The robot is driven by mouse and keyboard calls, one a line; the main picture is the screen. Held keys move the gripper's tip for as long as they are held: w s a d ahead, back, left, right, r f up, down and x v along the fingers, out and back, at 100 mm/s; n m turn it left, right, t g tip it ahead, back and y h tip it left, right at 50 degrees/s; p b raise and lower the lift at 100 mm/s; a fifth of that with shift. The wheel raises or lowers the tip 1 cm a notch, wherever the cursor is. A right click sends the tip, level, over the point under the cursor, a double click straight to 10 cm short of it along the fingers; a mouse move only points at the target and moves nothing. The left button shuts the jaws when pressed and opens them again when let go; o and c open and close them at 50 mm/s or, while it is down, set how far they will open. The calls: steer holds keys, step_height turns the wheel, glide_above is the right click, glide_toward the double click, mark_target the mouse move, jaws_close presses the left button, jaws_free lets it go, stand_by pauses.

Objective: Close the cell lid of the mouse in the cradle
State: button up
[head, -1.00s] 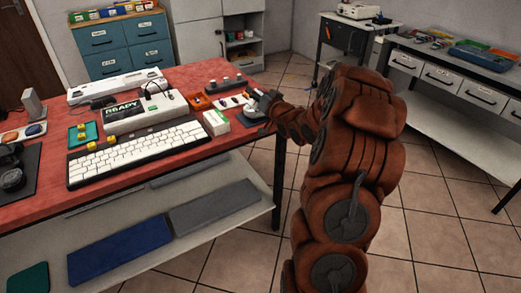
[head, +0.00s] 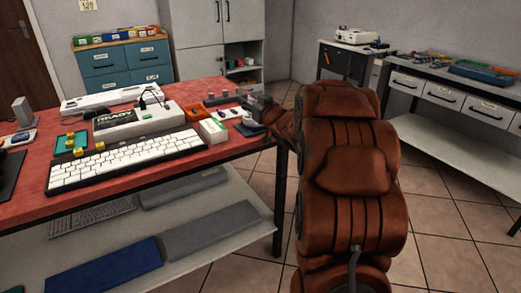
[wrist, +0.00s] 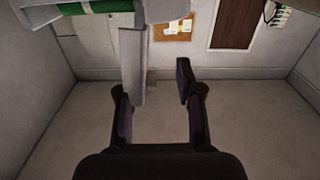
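My gripper (head: 260,107) is at the right edge of the red table (head: 45,215), beside a few small dark and white items (head: 224,114). The mouse in the cradle may be among these, but they are too small to tell, and its cell lid cannot be made out. In the wrist view my gripper (wrist: 151,80) is open, its two dark fingers apart with nothing visibly held. A pale grey upright piece (wrist: 132,70) shows by the left finger; I cannot tell whether they touch.
Floor right of the table is clear.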

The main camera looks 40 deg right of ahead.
steer(key=shift+a+f+n+b, duration=0.4)
steer(key=shift+n+b, duration=0.3)
steer(key=shift+b, duration=1.05)
steer(key=shift+a+r+n+b, duration=0.15)
steer(key=shift+n+b, duration=0.25)
steer(key=shift+b, duration=0.8)
steer(key=s+a+r+m+g+h+p, duration=0.2)
steer(key=s+r+m+g+h+p, duration=0.15)
steer(key=s+p, duration=0.75)
steer(key=s+a+r+g+y+p, duration=0.1)
steer(key=s+a+g+p, duration=0.8)
steer(key=s, duration=0.7)
steer(key=shift+a+r+p, duration=0.2)
steer(key=shift+a+p, duration=1.4)
steer(key=shift+p, duration=0.15)
steer(key=shift+m+g+y, duration=0.25)
